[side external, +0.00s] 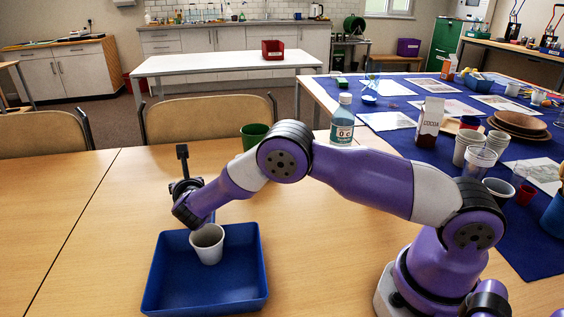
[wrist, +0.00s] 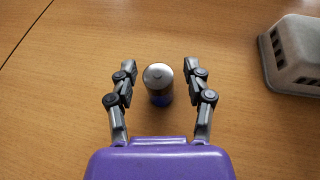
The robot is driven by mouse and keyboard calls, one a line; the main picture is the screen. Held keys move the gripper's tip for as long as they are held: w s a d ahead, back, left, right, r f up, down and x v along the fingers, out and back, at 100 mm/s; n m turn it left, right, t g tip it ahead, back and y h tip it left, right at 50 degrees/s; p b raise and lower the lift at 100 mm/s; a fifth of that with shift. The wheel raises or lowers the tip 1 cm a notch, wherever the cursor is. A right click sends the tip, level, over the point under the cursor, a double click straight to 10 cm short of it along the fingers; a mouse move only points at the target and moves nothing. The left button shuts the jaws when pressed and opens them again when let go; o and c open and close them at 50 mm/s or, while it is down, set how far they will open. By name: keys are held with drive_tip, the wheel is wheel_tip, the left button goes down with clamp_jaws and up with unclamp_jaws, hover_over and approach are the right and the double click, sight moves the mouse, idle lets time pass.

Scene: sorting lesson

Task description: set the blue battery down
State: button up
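The blue battery (wrist: 159,84) stands upright on the wooden table in the wrist view, its silver top end facing the camera and a blue band showing low on its side. My gripper (wrist: 160,66) is open around it, one finger on each side, with a visible gap between each finger and the battery.
A blue tray (side external: 163,289) with a white cup (side external: 207,244) in it lies in front of my wrist. A pale slotted container (wrist: 296,55) stands to the right in the wrist view. A green cup (side external: 254,136) and a bottle (side external: 342,122) stand farther back. The table's left side is clear.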

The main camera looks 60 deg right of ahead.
drive_tip(key=shift+r, duration=0.1)
drive_tip(key=shift+s+a+r, duration=0.1)
drive_tip(key=shift+r, duration=0.05)
drive_tip(key=v, duration=1.1)
drive_tip(key=shift+s, duration=0.2)
drive_tip(key=d+r+m, duration=0.1)
drive_tip(key=m, duration=0.1)
drive_tip(key=s+d+r+m+g, duration=0.1)
drive_tip(key=m, duration=0.2)
drive_tip(key=s+d+r+m+g, duration=0.1)
drive_tip(key=r+m, duration=0.1)
drive_tip(key=shift+s+d+y, duration=0.15)
drive_tip(key=shift+d+y, duration=0.15)
drive_tip(key=shift+d, duration=0.05)
drive_tip(key=s+d+r+m+g+y, duration=0.1)
drive_tip(key=s+r+m+g+y, duration=0.1)
drive_tip(key=s+m, duration=0.9)
drive_tip(key=s+d+r+m+g+y, duration=0.1)
drive_tip(key=s+r+m+y, duration=0.3)
drive_tip(key=s+m, duration=0.7)
drive_tip(key=shift+s+d+r+m+g, duration=0.3)
drive_tip(key=shift+r+m+g, duration=0.15)
drive_tip(key=shift+r, duration=0.25)
